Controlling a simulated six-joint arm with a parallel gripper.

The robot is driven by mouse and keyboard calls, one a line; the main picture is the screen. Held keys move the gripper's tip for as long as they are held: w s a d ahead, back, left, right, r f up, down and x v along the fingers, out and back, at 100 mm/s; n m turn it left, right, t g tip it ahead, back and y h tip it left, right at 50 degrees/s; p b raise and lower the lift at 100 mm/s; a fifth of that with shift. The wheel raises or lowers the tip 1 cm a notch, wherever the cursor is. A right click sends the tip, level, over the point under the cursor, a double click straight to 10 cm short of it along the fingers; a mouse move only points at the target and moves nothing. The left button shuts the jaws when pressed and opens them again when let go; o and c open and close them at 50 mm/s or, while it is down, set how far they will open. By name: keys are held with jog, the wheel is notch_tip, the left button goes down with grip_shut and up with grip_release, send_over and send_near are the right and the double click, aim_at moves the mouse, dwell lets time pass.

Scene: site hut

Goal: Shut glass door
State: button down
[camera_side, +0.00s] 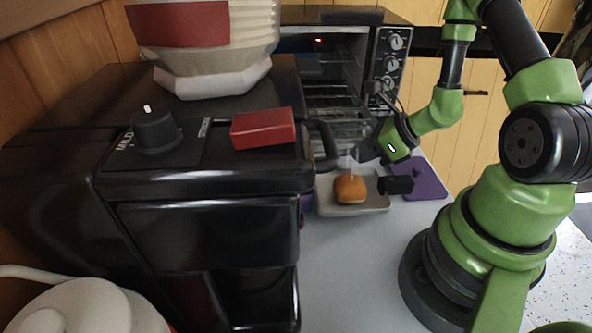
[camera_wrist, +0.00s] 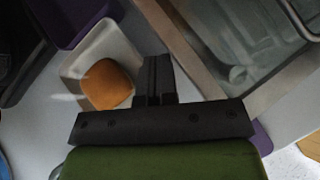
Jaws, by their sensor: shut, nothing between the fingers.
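The toaster oven (camera_side: 392,50) stands at the back in the side view, its front open and its racks showing. Its glass door (camera_side: 345,132) is folded down and low in front of the opening, partly hidden by the coffee maker and my arm. In the wrist view the glass door (camera_wrist: 240,42) fills the upper right, with a pale frame and a light bar handle (camera_wrist: 299,20). My gripper (camera_side: 360,154) is beside the door, above the counter. In the wrist view my gripper (camera_wrist: 156,62) is shut and empty, left of the door frame; contact cannot be told.
A pale tray (camera_side: 378,206) with an orange bun (camera_side: 350,189) lies below my gripper. A purple mat (camera_side: 430,184) lies right of it. A black coffee maker (camera_side: 210,240), with a red box (camera_side: 263,128) on top, fills the left. The front counter is clear.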

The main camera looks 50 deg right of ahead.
aim_at(341, 135)
jog(key=shift+w+d+r, duration=0.1)
jog(key=shift+w+d, duration=0.6)
jog(key=shift+w, duration=0.05)
jog(key=shift+t, duration=0.3)
jog(key=shift+w+d+r, duration=0.1)
jog(key=shift+d+r, duration=0.05)
jog(key=shift+r, duration=0.55)
jog(key=shift+w+d+r, duration=0.1)
jog(key=shift+w+r, duration=0.05)
jog(key=shift+r, duration=0.6)
jog(key=shift+w+d+r, duration=0.1)
jog(key=shift+d+r, duration=0.05)
jog(key=shift+r, duration=0.55)
jog(key=shift+w+d+r, duration=0.15)
jog(key=shift+r, duration=0.45)
jog(key=shift+w+d+r, duration=0.2)
jog(key=shift+r, duration=0.4)
jog(key=shift+w+d+r, duration=0.15)
jog(key=shift+r, duration=0.45)
jog(key=w+d+r, duration=1)
jog(key=shift+r, duration=0.2)
jog(key=s+a+r, duration=0.2)
jog(key=s+a, duration=0.2)
jog(key=s, duration=0.1)
jog(key=shift+a, duration=0.4)
